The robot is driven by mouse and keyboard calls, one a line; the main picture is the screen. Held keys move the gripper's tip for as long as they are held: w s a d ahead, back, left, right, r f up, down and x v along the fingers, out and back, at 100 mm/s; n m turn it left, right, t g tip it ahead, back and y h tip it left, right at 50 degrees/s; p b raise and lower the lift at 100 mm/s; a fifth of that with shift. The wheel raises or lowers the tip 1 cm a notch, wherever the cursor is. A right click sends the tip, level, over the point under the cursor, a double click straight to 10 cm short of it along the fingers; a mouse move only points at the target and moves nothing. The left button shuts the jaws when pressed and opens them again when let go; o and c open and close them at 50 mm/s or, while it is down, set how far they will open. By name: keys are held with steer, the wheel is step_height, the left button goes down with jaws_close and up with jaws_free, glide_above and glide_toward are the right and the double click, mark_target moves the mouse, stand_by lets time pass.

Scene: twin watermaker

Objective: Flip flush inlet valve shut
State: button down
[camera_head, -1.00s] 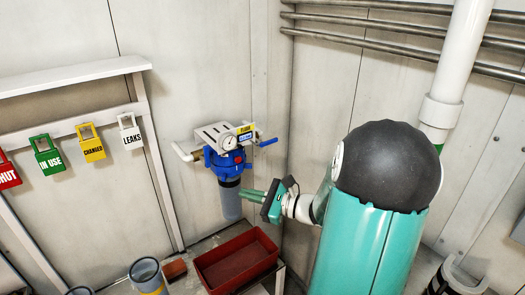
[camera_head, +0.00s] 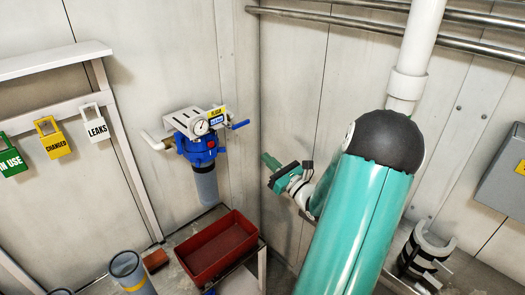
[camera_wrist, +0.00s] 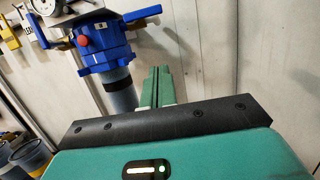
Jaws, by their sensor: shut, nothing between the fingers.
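The flush inlet filter unit (camera_head: 198,148) is a blue housing with a gauge and a grey bowl below, mounted on the wall in the head view. A blue lever handle (camera_head: 240,125) sticks out at its right, beside a yellow and blue label (camera_head: 216,116). In the wrist view the handle (camera_wrist: 142,14) is at the top, right of the blue housing (camera_wrist: 102,45). My gripper (camera_head: 266,158) is shut and empty, right of and below the handle, apart from it. Its green fingers (camera_wrist: 157,85) are together in the wrist view. The handle's far pivot is hard to make out.
A red tray (camera_head: 218,248) stands below the filter on a stand. A grey cylinder (camera_head: 132,270) stands at lower left. Coloured tags (camera_head: 53,138) hang from a rail on the left wall. Pipes (camera_head: 380,22) run along the right wall. Space between gripper and filter is clear.

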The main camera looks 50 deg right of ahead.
mark_target(239, 124)
steer(key=w+r, duration=0.6)
steer(key=w, duration=0.2)
steer(key=shift+w+d, duration=0.25)
steer(key=shift+d, duration=0.15)
